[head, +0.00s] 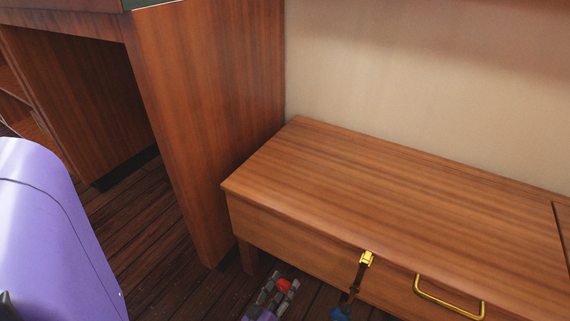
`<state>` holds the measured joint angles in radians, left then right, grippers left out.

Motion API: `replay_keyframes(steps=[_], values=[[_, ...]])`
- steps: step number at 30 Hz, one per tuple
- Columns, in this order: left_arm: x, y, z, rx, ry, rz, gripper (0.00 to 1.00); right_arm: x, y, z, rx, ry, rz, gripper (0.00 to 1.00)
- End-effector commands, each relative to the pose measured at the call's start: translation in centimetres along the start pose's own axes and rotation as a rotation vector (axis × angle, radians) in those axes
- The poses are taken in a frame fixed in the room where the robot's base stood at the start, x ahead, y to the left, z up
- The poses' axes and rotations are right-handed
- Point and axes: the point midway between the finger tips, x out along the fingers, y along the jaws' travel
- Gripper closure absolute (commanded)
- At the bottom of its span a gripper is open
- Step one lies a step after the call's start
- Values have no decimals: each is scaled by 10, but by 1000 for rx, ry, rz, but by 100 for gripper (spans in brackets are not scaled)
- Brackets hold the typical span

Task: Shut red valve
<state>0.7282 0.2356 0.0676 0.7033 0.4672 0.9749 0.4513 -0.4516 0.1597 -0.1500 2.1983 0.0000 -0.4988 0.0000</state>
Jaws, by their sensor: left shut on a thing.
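My left gripper (272,293), grey, is at the bottom of the head view, low in front of the wooden bench. Its fingers are shut around a small red piece (283,285), which looks like the red valve. Only a little of the red shows between the fingers, so I cannot tell how far it is turned. A blue piece (341,313), perhaps another valve, shows to the right at the bottom edge, apart from the gripper. My right gripper is not in view.
The wooden bench (400,200) has a brass latch (366,259) and a brass handle (450,301) on its front. A tall wooden desk panel (205,110) stands to its left. Dark plank floor (150,240) is bare between the panel and my purple arm.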

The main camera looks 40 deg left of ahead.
Motion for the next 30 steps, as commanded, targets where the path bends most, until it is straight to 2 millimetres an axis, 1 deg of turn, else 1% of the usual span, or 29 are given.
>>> replay_keyframes(steps=[1, 6, 15, 21, 30], values=[[2, 3, -2, 42, 9, 6, 86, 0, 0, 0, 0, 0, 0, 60], [3, 4, -1, 200, 9, 8, 86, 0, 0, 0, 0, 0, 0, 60], [3, 5, 1, 426, 9, 8, 86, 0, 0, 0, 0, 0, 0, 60], [3, 5, 2, 523, 8, 9, 86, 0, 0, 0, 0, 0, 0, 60], [3, 6, 4, 583, 6, 11, 86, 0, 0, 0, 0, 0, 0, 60]])
